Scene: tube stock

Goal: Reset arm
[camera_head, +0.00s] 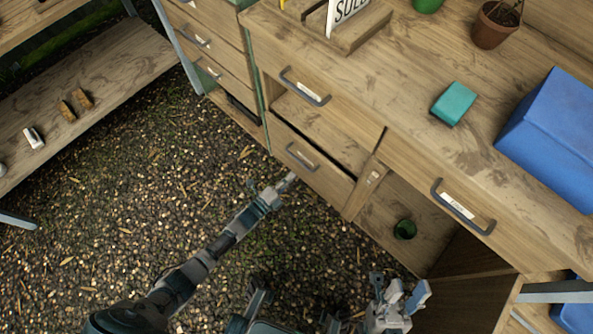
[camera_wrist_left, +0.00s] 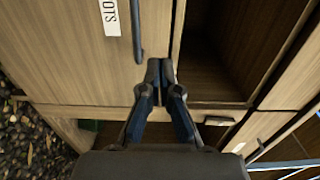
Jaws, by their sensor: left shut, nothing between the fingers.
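My left arm reaches from the bottom left in the head view. My left gripper (camera_head: 286,183) is in front of the lower drawer (camera_head: 310,172) of the wooden bench. In the left wrist view my left gripper (camera_wrist_left: 160,66) has its dark fingertips together with nothing between them. Behind them are a wooden drawer front with a handle (camera_wrist_left: 138,28) and a dark opening (camera_wrist_left: 208,62). I cannot tell whether the fingertips touch the wood. My right gripper (camera_head: 398,295) is at the lower right, near the bench's open compartment; its finger opening is unclear.
The bench top (camera_head: 410,105) bears a teal block (camera_head: 453,103), a blue box (camera_head: 553,130) and a plant pot (camera_head: 491,28). A green pot (camera_head: 405,229) is in the open compartment. A wooden shelf (camera_head: 95,75) stands at the left. The gravel floor (camera_head: 130,210) between is clear.

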